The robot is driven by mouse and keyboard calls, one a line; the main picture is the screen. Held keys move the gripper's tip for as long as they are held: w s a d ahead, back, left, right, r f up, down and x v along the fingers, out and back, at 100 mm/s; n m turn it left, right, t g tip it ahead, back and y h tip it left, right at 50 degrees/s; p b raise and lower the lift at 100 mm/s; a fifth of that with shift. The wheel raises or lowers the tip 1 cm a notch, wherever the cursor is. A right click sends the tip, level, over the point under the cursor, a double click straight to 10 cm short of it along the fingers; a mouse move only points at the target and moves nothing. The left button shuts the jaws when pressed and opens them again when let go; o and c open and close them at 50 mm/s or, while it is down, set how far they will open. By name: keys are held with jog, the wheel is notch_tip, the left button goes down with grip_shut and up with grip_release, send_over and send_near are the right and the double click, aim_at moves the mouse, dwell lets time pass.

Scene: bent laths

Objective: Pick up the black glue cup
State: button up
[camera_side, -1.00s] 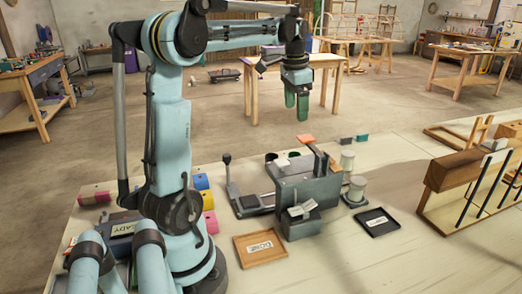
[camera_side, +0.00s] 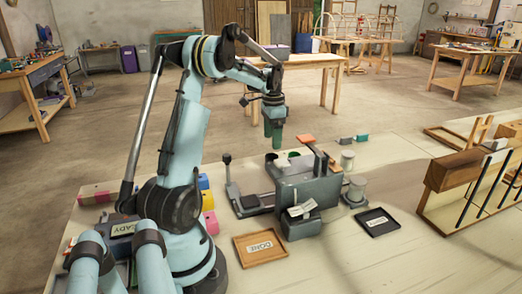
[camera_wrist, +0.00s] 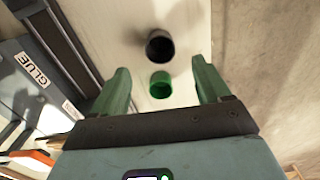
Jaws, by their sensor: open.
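The black glue cup (camera_wrist: 159,47) stands on the bench top, seen from above in the wrist view, just beyond the green cup (camera_wrist: 161,84). In the side view the black cup (camera_side: 270,157) is small and sits behind the grey machine, left of the green cup (camera_side: 294,155). My gripper (camera_wrist: 160,66) is open and empty, with one green finger on each side of the two cups in the picture. In the side view my gripper (camera_side: 273,143) points down, above and close to the black cup. The exact gap to the cup cannot be told.
The grey machine (camera_side: 305,187) with an upright plate stands close in front of the cups. A wooden DONE tray (camera_side: 262,260) and a black tray (camera_side: 377,222) lie nearer.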

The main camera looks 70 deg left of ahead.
aim_at(272, 157)
notch_tip(272, 157, down, 8)
jog(key=shift+f, duration=0.2)
dwell(0.3)
jog(key=c, duration=1.1)
